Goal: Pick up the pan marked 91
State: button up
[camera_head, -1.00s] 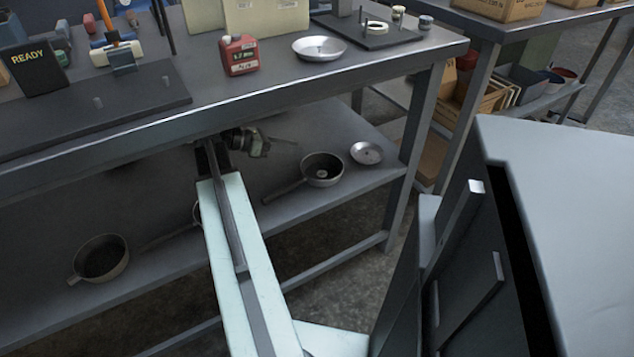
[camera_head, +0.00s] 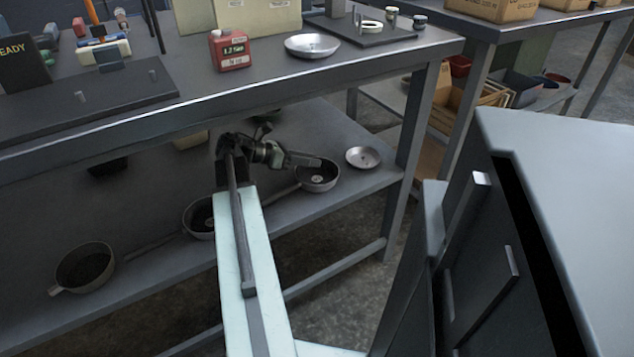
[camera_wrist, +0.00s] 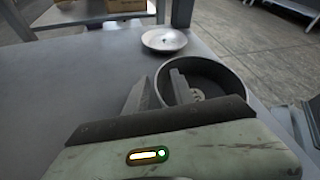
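Three dark round pans are on the lower shelf (camera_head: 290,226): a left pan (camera_head: 85,268), a middle pan (camera_head: 199,217) partly hidden by my arm, and a right pan (camera_head: 318,177). No 91 is readable on any of them. My gripper (camera_head: 316,162) is over the right pan. In the wrist view my gripper (camera_wrist: 157,86) is open, its two fingers apart, at the left side of that pan (camera_wrist: 228,72). One finger overlaps the pan's inside and the other is outside its left rim.
A shallow metal dish (camera_head: 363,157) lies on the shelf just beyond the right pan. The tabletop (camera_head: 270,78) is overhead, with a red can (camera_head: 230,50) and another metal dish (camera_head: 312,45). A table leg (camera_head: 411,140) stands to the right.

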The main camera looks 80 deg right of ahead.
grip_shut()
dwell(1.4)
